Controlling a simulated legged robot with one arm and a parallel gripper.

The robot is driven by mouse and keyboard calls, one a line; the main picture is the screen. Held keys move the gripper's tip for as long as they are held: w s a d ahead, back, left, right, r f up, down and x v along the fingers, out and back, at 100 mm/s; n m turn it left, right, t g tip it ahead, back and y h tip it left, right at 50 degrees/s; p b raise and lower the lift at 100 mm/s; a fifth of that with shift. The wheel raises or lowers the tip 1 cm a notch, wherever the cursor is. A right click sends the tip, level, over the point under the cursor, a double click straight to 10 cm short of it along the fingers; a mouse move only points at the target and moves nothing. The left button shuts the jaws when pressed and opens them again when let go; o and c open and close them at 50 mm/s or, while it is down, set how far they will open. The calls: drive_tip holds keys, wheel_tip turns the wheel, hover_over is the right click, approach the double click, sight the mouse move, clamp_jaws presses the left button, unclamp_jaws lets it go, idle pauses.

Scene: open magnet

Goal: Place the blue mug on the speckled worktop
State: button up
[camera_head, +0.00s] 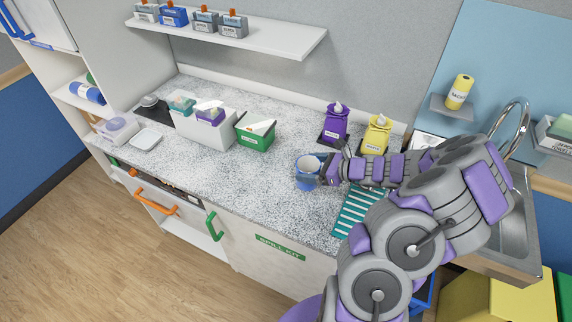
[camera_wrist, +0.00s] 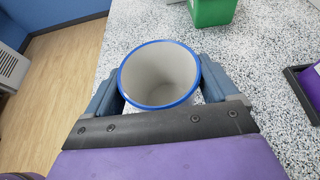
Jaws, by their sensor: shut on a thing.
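The blue mug (camera_head: 305,181) is at the end of my arm, over the front middle part of the speckled worktop (camera_head: 210,170). In the wrist view the mug (camera_wrist: 161,76) shows its round blue rim and pale, empty inside, with its opening towards the camera. My gripper (camera_wrist: 161,92) is shut on the mug, one blue-grey finger on each side. It also shows in the head view (camera_head: 318,172), beside the mug. The mug looks roughly upright. Its base is hidden, so I cannot tell whether it touches the worktop (camera_wrist: 245,70).
A green box (camera_head: 256,134), white bin (camera_head: 205,128), purple bottle (camera_head: 335,122) and yellow bottle (camera_head: 376,135) stand towards the back. A teal striped mat (camera_head: 356,213) lies right of the mug, near the sink (camera_head: 492,215). The worktop left of the mug is clear.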

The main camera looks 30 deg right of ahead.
drive_tip(key=b+x, duration=0.1)
drive_tip(key=x, duration=0.5)
drive_tip(key=d+b+x, duration=0.1)
drive_tip(key=x, duration=0.2)
drive_tip(key=shift+f+b, duration=0.3)
drive_tip(key=shift+f, duration=0.1)
drive_tip(key=shift+a+r, duration=0.1)
drive_tip(key=shift+a, duration=0.05)
drive_tip(key=o, duration=1)
drive_tip(key=shift+o, duration=0.2)
